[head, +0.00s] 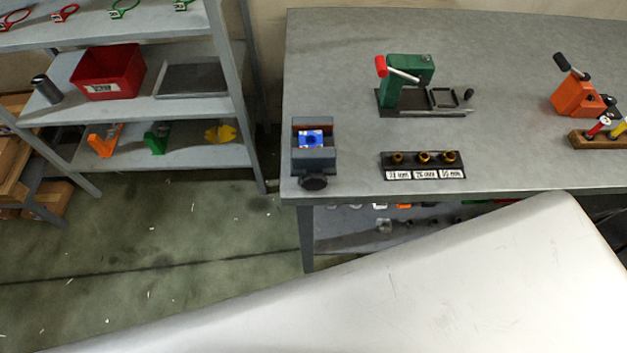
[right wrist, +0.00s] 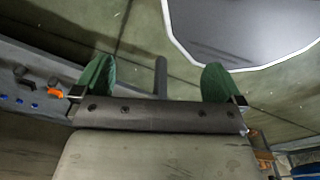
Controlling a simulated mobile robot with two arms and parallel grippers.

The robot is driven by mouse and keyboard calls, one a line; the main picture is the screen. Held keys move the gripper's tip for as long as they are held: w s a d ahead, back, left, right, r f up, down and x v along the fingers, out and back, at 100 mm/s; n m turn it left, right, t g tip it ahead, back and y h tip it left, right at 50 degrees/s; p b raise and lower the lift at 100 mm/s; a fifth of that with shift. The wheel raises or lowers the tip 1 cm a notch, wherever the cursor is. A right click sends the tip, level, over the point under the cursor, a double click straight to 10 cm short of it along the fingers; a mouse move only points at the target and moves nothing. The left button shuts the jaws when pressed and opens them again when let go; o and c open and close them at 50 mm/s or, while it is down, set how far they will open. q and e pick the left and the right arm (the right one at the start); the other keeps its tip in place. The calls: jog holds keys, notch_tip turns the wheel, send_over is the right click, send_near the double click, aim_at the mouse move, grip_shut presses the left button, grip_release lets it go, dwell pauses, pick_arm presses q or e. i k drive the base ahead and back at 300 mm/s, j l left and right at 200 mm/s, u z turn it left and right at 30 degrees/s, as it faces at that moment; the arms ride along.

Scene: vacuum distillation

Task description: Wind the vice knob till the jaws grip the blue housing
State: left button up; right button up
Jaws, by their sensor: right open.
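The grey vice (head: 315,165) stands at the left front corner of the workbench in the head view. The blue housing (head: 312,139) sits between its jaws; I cannot tell whether the jaws touch it. The dark round vice knob (head: 314,183) is on the vice's front, at the bench edge. My right gripper (right wrist: 157,80) shows in the right wrist view with two green fingers spread wide and nothing between them. The vice is not clearly visible in that view. My left gripper is not in view.
On the workbench (head: 500,60) stand a green press (head: 408,80), a black holder with brass fittings (head: 423,165) and an orange tool (head: 578,95). A shelf rack (head: 150,110) with a red bin (head: 107,72) stands left. Open floor (head: 180,230) lies between them.

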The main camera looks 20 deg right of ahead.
aim_at(312, 182)
jog(key=u, duration=0.45)
jog(key=k+l+u, duration=0.15)
jog(key=u, duration=0.25)
jog(key=k+l+u, duration=0.25)
jog(key=u, duration=0.2)
jog(key=k+l+u, duration=0.2)
jog(key=u, duration=0.2)
jog(key=k+l, duration=0.1)
jog(key=k, duration=0.2)
jog(key=i+l, duration=0.15)
jog(key=l, duration=0.2)
